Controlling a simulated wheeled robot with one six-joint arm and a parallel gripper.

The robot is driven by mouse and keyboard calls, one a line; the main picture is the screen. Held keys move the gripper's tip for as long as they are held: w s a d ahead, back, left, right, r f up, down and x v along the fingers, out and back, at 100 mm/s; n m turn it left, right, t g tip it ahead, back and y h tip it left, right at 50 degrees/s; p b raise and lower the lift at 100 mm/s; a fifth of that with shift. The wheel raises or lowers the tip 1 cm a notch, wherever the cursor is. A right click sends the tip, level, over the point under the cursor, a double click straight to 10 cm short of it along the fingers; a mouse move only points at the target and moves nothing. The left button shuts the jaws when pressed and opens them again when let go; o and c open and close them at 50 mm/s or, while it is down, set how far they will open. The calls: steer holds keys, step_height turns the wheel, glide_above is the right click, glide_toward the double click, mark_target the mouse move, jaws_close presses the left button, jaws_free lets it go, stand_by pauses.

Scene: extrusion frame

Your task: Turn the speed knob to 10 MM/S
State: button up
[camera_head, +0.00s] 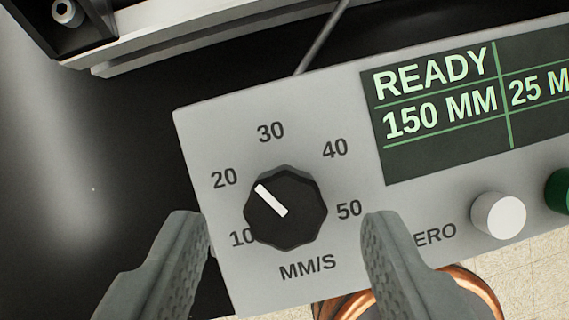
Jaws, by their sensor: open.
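The black speed knob (300,217) sits on the left part of a grey control panel (205,130), in the middle of my view. Its white pointer (271,200) points up and left, near the 20 mark and a little to its 30 side. Printed marks 10, 20, 30, 40 and 50 ring the knob, with MM/S below it. The 10 mark (242,238) is at the knob's lower left, partly covered by the knob. My gripper (281,218) is open, with one finger on each side of the knob and visible gaps between.
A dark display (435,145) at the upper right reads READY, 150 MM and a cut-off 25 M. A white button (499,215) and a green button (560,190) are right of my right finger. A copper-coloured round part (335,309) shows below the panel.

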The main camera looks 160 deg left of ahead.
mark_target(285, 206)
steer(key=shift+x, duration=1.1)
steer(key=c, duration=1)
